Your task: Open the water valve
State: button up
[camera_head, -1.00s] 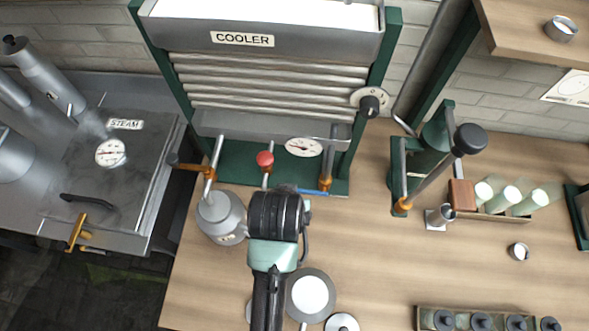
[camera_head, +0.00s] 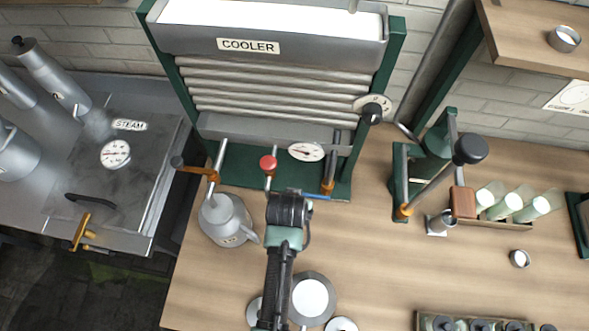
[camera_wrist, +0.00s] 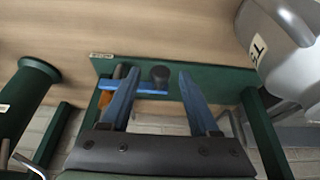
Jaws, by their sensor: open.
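The water valve is not labelled; a blue lever handle (camera_head: 316,196) on an orange-brown valve body (camera_head: 327,187) sits at the lower right of the cooler (camera_head: 275,120). In the wrist view the blue handle (camera_wrist: 150,89) lies crosswise beyond and partly behind my finger on the left, with the orange part (camera_wrist: 105,97) at its left end. My gripper (camera_wrist: 159,74) is open and empty, its two blue fingers pointing towards the green cooler base. I cannot tell whether they touch the handle. In the head view my wrist hides the fingers.
A milk can (camera_head: 226,218) stands close left of my arm. A green press (camera_head: 430,165) stands further right.

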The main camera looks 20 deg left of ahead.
grip_shut()
dwell(1.4)
